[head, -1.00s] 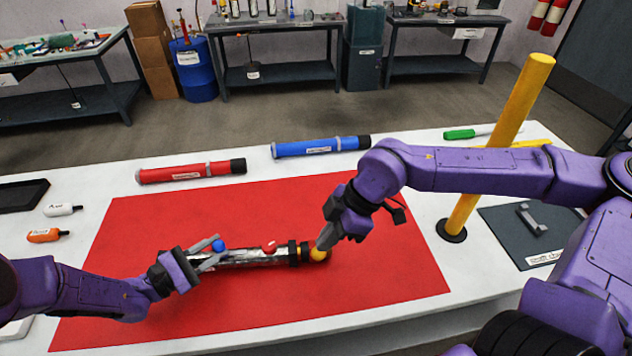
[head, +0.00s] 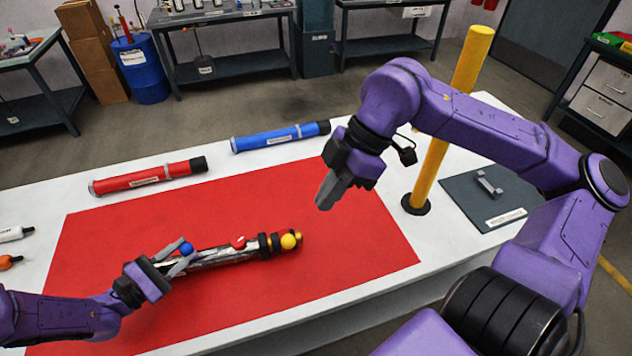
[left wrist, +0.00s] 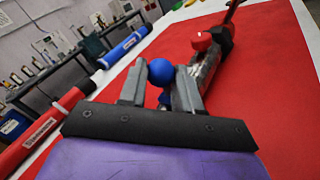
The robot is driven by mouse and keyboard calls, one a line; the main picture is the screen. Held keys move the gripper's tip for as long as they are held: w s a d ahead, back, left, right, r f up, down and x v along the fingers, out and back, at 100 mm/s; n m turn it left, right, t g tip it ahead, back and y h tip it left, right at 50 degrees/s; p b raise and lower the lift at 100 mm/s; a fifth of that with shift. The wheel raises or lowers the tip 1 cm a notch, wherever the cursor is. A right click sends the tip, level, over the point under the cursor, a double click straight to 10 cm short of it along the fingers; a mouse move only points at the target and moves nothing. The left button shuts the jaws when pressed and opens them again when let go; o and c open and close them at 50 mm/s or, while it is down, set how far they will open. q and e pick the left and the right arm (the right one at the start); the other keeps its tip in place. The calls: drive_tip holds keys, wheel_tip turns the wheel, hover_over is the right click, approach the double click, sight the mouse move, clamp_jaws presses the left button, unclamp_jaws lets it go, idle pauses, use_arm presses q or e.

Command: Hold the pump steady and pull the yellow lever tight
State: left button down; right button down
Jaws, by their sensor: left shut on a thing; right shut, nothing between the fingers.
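The pump (head: 220,255) is a dark and silvery tube lying on the red mat (head: 330,245). It carries a blue ball knob (head: 187,249), a red knob (head: 238,242) and, at its right end, a yellow ball-ended lever (head: 288,241). My left gripper (head: 180,258) is shut on the pump's left end, near the blue knob. In the left wrist view the blue knob (left wrist: 161,72) shows between the fingers and the red knob (left wrist: 202,41) lies beyond. My right gripper (head: 325,192) is shut and empty, raised above the mat, up and right of the yellow lever and apart from it.
A red tube (head: 145,178) and a blue tube (head: 280,137) lie behind the mat on the white table. A yellow post (head: 447,120) stands right of the mat, near my right arm. A dark pad (head: 465,205) with a grey part lies beyond it.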

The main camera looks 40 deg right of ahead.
use_arm(q)
drive_tip(key=shift+f, duration=0.2)
drive_tip(key=c, duration=1)
unclamp_jaws()
drive_tip(key=o, duration=0.3)
drive_tip(key=shift+w, duration=0.1)
drive_tip(key=shift+r, duration=0.1)
